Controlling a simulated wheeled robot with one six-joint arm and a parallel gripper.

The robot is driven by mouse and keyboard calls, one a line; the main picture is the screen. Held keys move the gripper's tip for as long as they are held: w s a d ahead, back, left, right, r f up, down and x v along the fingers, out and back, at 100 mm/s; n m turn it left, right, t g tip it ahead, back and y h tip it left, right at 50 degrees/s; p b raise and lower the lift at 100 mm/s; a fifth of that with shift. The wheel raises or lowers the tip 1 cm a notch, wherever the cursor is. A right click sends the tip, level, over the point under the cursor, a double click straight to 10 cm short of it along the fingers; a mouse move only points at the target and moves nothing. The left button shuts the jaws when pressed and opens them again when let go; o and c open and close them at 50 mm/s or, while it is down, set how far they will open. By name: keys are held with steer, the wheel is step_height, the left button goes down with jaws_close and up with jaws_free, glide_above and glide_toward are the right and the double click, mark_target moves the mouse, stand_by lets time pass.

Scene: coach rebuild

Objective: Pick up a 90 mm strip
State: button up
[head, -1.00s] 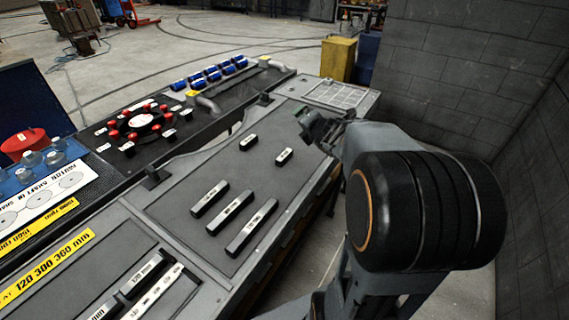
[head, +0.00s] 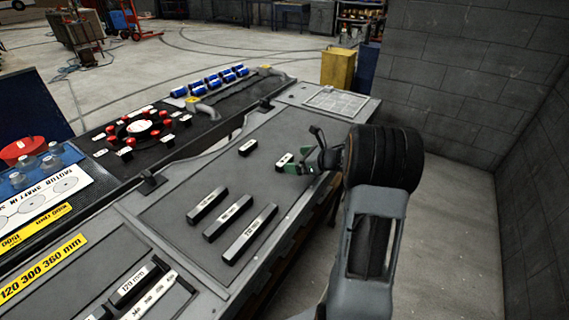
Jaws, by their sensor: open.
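Two short dark strips with white labels lie on the grey bench top; one short strip (head: 247,147) is at the left and the other short strip (head: 284,160) is at the right. Their labels are too small to read, so I cannot tell which is 90 mm. My gripper (head: 302,152) is open, its jaws apart, at the right-hand short strip. One jaw with a green part is close to that strip's near end; I cannot tell whether it touches. The other jaw stands higher, behind it.
Three longer strips, a left one (head: 207,204), a middle one (head: 228,218) and a right one (head: 250,234), lie nearer on the bench top (head: 180,235). A rack of labelled strips (head: 145,290) is at the front. A grey block wall (head: 460,80) stands at the right.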

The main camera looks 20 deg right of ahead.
mark_target(283, 159)
steer(key=shift+p+x, duration=0.4)
steer(key=shift+x, duration=2.85)
steer(key=shift+d, duration=0.1)
steer(key=shift+c, duration=0.5)
steer(key=c, duration=0.5)
steer(key=shift+c, duration=0.2)
steer(key=shift+r, duration=0.15)
